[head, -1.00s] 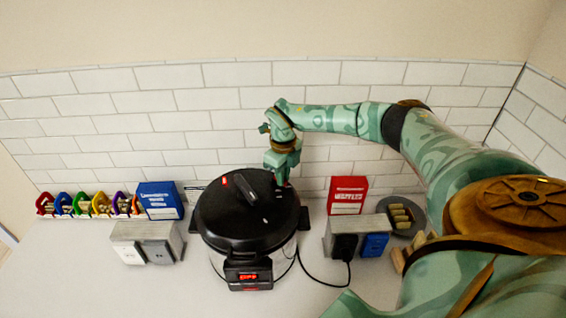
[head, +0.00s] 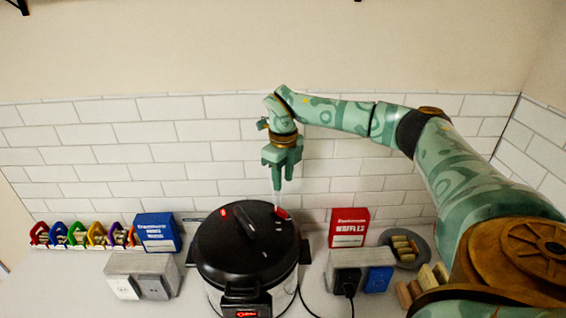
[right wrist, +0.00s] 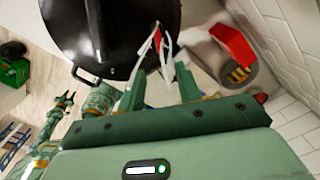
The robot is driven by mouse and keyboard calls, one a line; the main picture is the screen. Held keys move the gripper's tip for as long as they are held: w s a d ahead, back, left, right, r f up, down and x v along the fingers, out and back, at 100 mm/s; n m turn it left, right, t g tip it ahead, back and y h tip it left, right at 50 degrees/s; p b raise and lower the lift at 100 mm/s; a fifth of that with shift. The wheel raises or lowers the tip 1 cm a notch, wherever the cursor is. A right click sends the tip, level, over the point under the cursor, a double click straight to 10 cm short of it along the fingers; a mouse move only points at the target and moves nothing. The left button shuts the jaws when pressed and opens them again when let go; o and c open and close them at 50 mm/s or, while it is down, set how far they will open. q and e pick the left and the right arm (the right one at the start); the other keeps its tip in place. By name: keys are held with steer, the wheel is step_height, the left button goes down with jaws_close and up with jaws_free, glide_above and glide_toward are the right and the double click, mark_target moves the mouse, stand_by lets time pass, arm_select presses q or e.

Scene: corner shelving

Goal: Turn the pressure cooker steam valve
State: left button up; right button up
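The pressure cooker (head: 235,245) stands on the counter, with a black lid, a dark handle bar and a lit red display at its front. A small red steam valve (head: 282,213) sits at the lid's right rear; it shows in the right wrist view (right wrist: 158,38). My right gripper (head: 280,180) points down above the valve, its green fingers apart and off it. Pale streaks run between fingers and valve; I cannot tell if they are steam or thin fingertips. In the right wrist view my left gripper (right wrist: 64,102) is small at lower left; its opening is unclear.
Grey outlet boxes (head: 130,262) flank the cooker, and a black cord runs to the right one. A blue box (head: 158,232), a red box (head: 348,227) and a grey plate (head: 392,261) stand nearby. A tiled wall (head: 200,150) closes the back.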

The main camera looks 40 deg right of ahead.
step_height(320, 180, up, 6)
steer(key=shift+f, duration=0.2)
stand_by(0.5)
